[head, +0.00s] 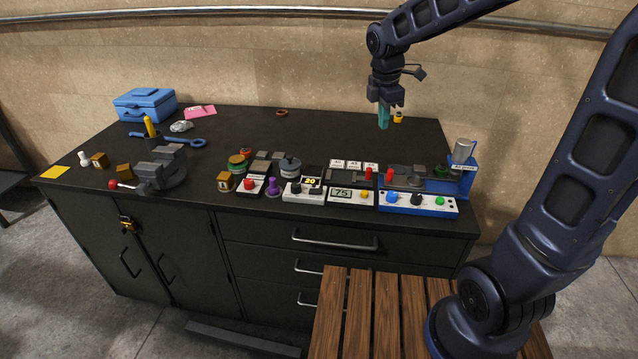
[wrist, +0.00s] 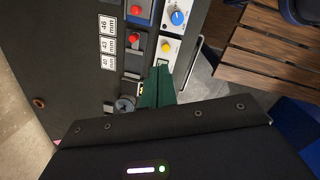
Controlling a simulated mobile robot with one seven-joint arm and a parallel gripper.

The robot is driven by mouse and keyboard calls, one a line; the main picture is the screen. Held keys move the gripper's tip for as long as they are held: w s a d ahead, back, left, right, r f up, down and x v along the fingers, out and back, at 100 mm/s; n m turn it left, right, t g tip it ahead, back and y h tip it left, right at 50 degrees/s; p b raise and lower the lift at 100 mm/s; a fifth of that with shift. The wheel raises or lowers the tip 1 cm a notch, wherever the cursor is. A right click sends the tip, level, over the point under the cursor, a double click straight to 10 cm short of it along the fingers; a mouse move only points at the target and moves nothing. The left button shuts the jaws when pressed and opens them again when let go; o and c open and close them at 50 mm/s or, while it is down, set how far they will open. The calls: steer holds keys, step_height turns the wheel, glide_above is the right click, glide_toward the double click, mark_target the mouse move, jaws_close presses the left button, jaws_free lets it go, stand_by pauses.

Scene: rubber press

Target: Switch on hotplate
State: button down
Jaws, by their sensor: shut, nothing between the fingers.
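No device is legibly marked as the hotplate. One white-fronted unit (head: 303,197) has a black knob, a yellow display reading 20 and a grey lidded pot (head: 290,166) on top. Beside it, a second unit (head: 350,198) has a display reading 75 and a yellow button. My gripper (head: 384,127) is shut and empty, with green fingers pointing down, above the back right of the bench. In the wrist view, the fingers (wrist: 160,66) partly cover the unit with the yellow display (wrist: 140,88). The pot (wrist: 124,105) and yellow button (wrist: 166,47) also show there.
A blue unit (head: 418,204) with several knobs stands at the right, below a blue stand with a metal cylinder (head: 463,150). A small red-button box (head: 249,187) and purple knob (head: 273,187) stand left of the pot. The back middle of the bench is mostly clear.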

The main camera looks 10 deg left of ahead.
steer(key=a+f+n, duration=0.4)
steer(key=a+n, duration=0.2)
steer(key=a, duration=0.4)
steer(key=n+g+h, duration=0.1)
steer(key=n, duration=0.6)
glide_above(320, 190)
steer(key=a, duration=0.3)
step_height(320, 190, down, 5)
steer(key=shift+s+d, duration=0.1)
steer(key=shift+d, duration=0.15)
steer(key=f, duration=0.4)
steer(key=d+f, duration=0.1)
steer(key=f, duration=0.4)
steer(key=d+f, duration=0.1)
steer(key=f, duration=0.3)
steer(key=shift+d+f, duration=0.1)
steer(key=shift+f, duration=0.35)
steer(key=shift+d+f+y, duration=0.15)
steer(key=shift+y, duration=0.15)
steer(key=shift+a+r, duration=0.2)
steer(key=shift+a, duration=0.65)
